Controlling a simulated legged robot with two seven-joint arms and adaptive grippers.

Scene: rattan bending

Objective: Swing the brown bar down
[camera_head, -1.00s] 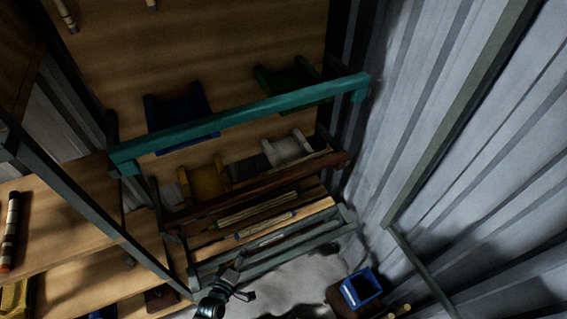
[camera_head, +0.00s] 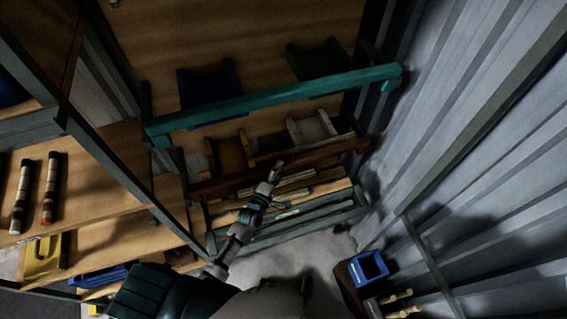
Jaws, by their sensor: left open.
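The brown bar (camera_head: 325,153) runs across the rack below the teal bar (camera_head: 285,97), rising slightly to the right. My left arm comes in from the bottom of the head view. My left gripper (camera_head: 277,172) is open, with its fingertips just below or in front of the brown bar near its middle. I cannot tell whether it touches the bar. Nothing shows between its fingers. My right gripper is not in view.
Blue (camera_head: 209,92), green (camera_head: 316,61), yellow (camera_head: 231,154) and white (camera_head: 311,129) holders sit behind the bars. Rattan sticks lie below the brown bar. Shelves stand at the left. A blue bin (camera_head: 368,267) stands low at the right, near a corrugated wall (camera_head: 470,110).

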